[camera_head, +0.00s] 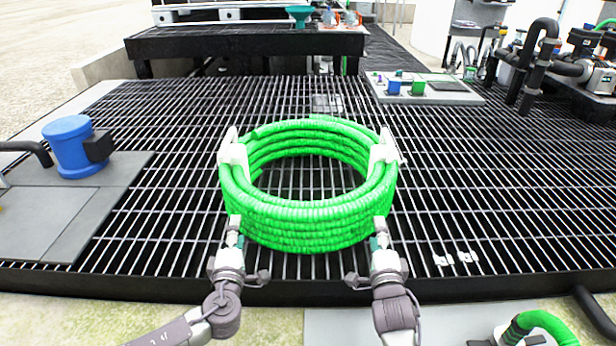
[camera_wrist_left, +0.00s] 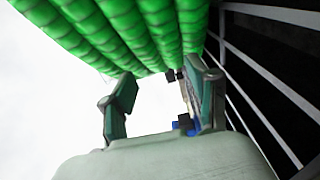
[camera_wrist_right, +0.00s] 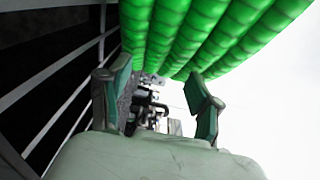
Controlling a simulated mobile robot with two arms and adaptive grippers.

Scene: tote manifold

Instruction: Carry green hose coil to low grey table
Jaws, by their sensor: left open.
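The green hose coil (camera_head: 310,215) lies flat on the black grating, with a white clip on its left side and another on its right. My left gripper (camera_head: 234,232) is at the coil's near left side, and my right gripper (camera_head: 380,232) is at its near right side. In the left wrist view the coil (camera_wrist_left: 130,35) spans the top, beyond the open fingers (camera_wrist_left: 165,100). In the right wrist view the coil (camera_wrist_right: 200,35) is also beyond open, empty fingers (camera_wrist_right: 160,100). Contact cannot be told. A low dark grey table (camera_head: 245,42) stands at the back.
A blue motor (camera_head: 70,145) stands on a grey plate (camera_head: 50,215) at the left. A pale board (camera_head: 425,88) with small blue and green parts lies at the back right. Dark pipes (camera_head: 540,60) rise at the right. The grating between coil and back table is mostly clear.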

